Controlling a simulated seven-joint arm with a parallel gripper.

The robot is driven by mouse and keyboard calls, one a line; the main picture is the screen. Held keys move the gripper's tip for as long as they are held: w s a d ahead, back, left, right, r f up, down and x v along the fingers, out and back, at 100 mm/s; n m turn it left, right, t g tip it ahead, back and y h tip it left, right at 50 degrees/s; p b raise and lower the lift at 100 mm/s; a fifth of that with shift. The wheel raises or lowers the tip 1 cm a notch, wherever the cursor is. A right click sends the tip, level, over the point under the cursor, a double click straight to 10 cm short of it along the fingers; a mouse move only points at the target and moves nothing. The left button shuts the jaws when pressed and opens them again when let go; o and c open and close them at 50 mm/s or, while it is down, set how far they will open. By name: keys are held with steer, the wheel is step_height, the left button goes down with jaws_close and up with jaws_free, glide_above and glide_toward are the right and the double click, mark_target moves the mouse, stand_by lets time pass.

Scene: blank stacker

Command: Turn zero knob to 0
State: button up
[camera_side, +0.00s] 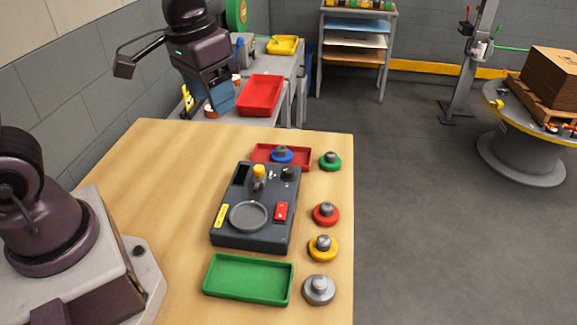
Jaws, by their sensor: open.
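The dark grey scale-like device (230,235) sits on the wooden table. A black round knob (288,174) is at its far right corner; it looks like the zero knob, but its pointer and marks are too small to read. A yellow-topped lever (259,173), a round grey pan (248,216) and a red switch (281,211) are also on its top. My gripper (220,98) is open, high above the table's far left side, well apart from the knob. Its fingertips are hard to make out against the blue shape behind.
A red tray (262,149) with a blue knobbed weight (282,156) lies behind the device. A green tray (248,278) lies in front. Green (330,162), red (326,214), yellow (323,248) and grey (319,289) weights line the right edge.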

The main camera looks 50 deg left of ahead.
mark_target(288, 169)
steer(key=shift+w+a+f+n+g, duration=0.95)
steer(key=shift+w+f+n, duration=2.25)
steer(key=shift+w+f, duration=4)
steer(key=f, duration=0.3)
steer(key=w+f, duration=0.1)
steer(key=f, duration=0.6)
steer(key=shift+w, duration=0.4)
steer(key=c, duration=0.9)
steer(key=shift+a+m, duration=0.1)
steer(key=shift+m, duration=2.8)
